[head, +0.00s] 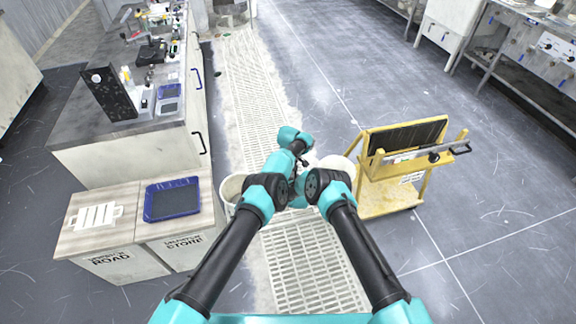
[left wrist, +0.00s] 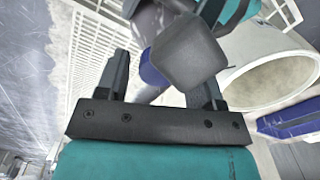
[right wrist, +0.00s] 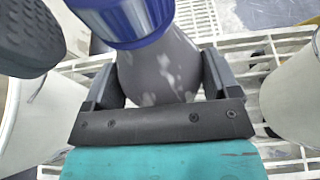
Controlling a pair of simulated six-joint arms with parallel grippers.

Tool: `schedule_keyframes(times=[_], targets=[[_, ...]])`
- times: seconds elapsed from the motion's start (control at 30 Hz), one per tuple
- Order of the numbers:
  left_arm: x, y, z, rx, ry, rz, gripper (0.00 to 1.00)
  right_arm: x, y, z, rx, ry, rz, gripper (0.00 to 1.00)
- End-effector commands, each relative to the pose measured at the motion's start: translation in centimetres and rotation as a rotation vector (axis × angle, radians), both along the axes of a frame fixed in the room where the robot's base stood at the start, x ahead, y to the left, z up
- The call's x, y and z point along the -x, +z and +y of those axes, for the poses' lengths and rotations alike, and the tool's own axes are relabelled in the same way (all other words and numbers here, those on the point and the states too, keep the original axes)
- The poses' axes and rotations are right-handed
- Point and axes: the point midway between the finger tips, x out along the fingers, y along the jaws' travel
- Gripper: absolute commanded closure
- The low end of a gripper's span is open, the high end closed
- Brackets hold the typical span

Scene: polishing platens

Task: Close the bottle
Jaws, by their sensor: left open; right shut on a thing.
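My right gripper (right wrist: 158,72) is shut on a grey, light-patched bottle (right wrist: 160,65), whose sides are between the fingers in the right wrist view. My left gripper (left wrist: 163,72) is open. In the left wrist view a blue part (left wrist: 152,74) shows beyond and between its fingers, partly behind a dark grey block. I cannot tell whether the fingers touch it. In the head view my arms hide the bottle.
White bins (head: 232,186) stand beneath my arms on a pale floor grating (head: 310,265). A yellow cart (head: 380,195) is at the right. Cabinets with a blue tray (head: 172,200) and a white rack (head: 95,216) are at the left. Open floor lies at the far right.

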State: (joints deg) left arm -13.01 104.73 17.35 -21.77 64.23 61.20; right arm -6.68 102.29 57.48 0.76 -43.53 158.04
Motion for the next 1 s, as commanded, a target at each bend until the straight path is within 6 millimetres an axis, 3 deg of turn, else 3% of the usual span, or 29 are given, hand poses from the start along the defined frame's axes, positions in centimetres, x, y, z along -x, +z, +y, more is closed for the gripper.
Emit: schedule_keyframes(times=[0.27, 0.8, 1.0], targets=[[-0.03, 0.01, 0.02, 0.001, 0.0, -0.001, 0.39, 0.0, 0.01, 0.0, 0.0, 0.0, 0.0, 0.85], [0.0, -0.01, 0.04, 0.0, 0.001, 0.0, 0.89, -0.03, 0.01, -0.03, -0.001, -0.001, 0.0, 0.85], [0.03, -0.03, 0.05, 0.0, -0.047, 0.001, 0.9, -0.03, 0.01, -0.06, -0.001, -0.001, 0.0, 0.85]])
